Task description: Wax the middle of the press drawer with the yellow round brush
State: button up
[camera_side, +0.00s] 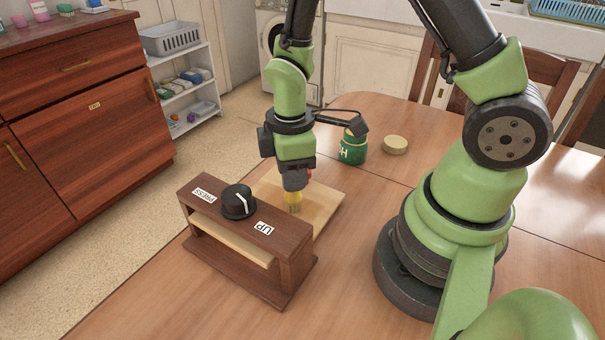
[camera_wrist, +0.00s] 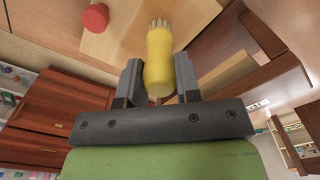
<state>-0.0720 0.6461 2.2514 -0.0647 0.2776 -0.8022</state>
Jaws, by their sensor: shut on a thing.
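My gripper (camera_side: 294,190) is shut on the yellow round brush (camera_side: 294,202), pointing down over the pulled-out light-wood press drawer (camera_side: 325,208). The brush's handle also shows between the fingers in the wrist view (camera_wrist: 159,58), with its pale bristles at the far end. I cannot tell whether the bristles touch the drawer. The dark wooden press (camera_side: 290,246) stands in front of the drawer, with a black knob (camera_side: 238,202) and the labels "PRESS" and "UP" on top. A red round piece (camera_wrist: 95,17) shows beside the brush on the light wood.
A green jar (camera_side: 353,149) stands behind the drawer, with a pale round lid (camera_side: 395,144) lying to its right. My arm's base takes up the right of the table. A dark wood dresser (camera_side: 75,120) and a white shelf (camera_side: 190,110) stand beyond the table's left edge.

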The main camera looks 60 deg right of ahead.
jog(key=shift+w, duration=3.8)
jog(key=shift+s, duration=5.5)
jog(key=shift+w, duration=5.45)
notch_tip(320, 180, up, 8)
